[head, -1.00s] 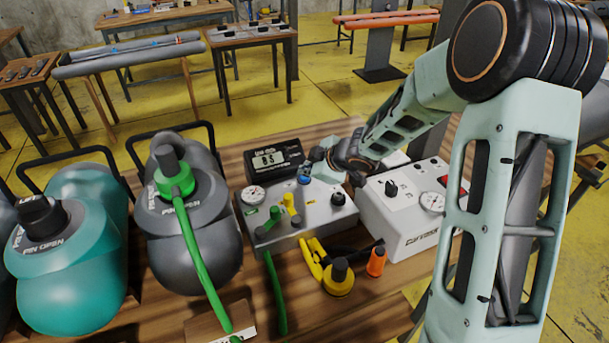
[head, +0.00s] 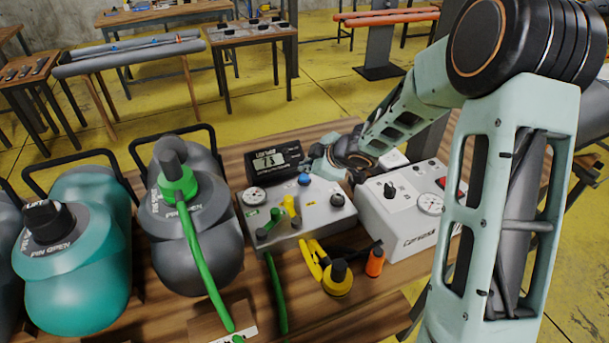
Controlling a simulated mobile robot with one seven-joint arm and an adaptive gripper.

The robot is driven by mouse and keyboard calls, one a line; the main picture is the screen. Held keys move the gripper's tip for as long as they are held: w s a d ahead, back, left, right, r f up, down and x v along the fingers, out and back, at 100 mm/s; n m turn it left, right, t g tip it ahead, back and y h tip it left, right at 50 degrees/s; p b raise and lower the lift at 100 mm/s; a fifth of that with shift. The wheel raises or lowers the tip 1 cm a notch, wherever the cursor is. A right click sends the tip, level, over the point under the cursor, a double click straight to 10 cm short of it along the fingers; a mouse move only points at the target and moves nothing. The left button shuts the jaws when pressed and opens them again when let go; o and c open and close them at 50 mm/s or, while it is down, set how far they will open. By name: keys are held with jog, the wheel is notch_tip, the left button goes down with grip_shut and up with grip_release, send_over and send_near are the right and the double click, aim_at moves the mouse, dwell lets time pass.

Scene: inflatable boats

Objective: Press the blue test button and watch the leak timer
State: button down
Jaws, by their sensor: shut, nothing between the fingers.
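The blue test button (head: 304,180) sits on the top of the grey test box (head: 325,213), near its back edge. The leak timer (head: 275,162) is a black unit with a lit display, behind the box at left. Its digits look like 73, but they are small. My gripper (head: 315,170) is shut and empty, just behind and right of the blue button. The button's top shows clear of the fingers. I cannot tell exactly how wide the gap is.
Green, yellow and black levers or fittings stand on the grey box beside a gauge (head: 254,196). A white box (head: 405,212) with a knob and gauge is at right. Green hoses, a grey inflatable tube (head: 200,255) and a teal one (head: 75,285) lie left.

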aim_at(306, 177)
jog(key=shift+r+p, duration=2.6)
jog(key=shift+p, duration=0.15)
jog(key=shift+f, duration=0.1)
